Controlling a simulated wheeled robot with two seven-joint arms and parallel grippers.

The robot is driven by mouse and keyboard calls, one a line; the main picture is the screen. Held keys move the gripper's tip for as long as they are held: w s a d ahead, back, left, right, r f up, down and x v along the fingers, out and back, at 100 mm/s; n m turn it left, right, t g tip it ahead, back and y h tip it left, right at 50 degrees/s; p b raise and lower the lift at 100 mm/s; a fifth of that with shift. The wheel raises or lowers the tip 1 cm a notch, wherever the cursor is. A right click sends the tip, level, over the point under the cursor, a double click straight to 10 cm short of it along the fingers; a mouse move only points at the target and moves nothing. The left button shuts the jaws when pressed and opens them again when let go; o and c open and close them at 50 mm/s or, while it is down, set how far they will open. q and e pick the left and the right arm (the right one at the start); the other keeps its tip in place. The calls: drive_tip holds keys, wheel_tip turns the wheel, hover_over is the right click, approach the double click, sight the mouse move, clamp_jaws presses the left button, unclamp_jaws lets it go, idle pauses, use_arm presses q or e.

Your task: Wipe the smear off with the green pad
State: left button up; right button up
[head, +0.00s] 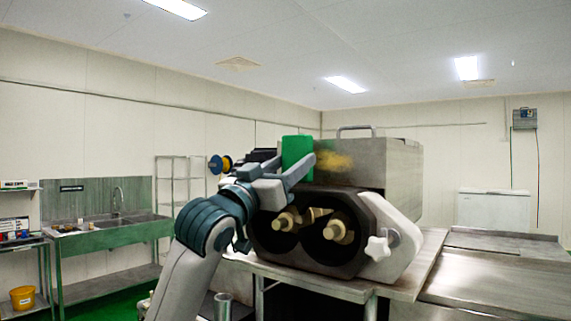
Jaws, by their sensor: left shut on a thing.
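The green pad (297,158) is upright between the fingers of my left gripper (298,172), which is shut on it. The smear (333,160) is a yellow-brown patch on the upper front face of the steel encrusting machine (375,160). The pad is just left of the smear in the head view; I cannot tell whether it touches the face. Part of the smear may be hidden behind the pad and a finger. My right gripper is not in view.
Below the smear, the machine's dark double opening (315,235) holds pale rollers, with a white star knob (377,248) at its right. The machine stands on a steel table (425,265). A green-framed sink (105,230) is at the left, and a white chest (493,212) stands at the back right.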

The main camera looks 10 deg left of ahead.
use_arm(q)
drive_tip(key=shift+s+d+f, duration=0.25)
drive_tip(key=shift+s+f, duration=0.05)
drive_tip(key=shift+s, duration=0.3)
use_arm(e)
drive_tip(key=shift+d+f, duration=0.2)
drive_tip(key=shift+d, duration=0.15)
use_arm(q)
drive_tip(key=shift+s+r, duration=0.1)
drive_tip(key=shift+r, duration=0.05)
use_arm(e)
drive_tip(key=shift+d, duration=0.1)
use_arm(q)
drive_tip(key=shift+s+a, duration=0.45)
drive_tip(key=shift+s, duration=0.15)
drive_tip(key=shift+s+a, duration=0.3)
drive_tip(key=shift+s, duration=0.55)
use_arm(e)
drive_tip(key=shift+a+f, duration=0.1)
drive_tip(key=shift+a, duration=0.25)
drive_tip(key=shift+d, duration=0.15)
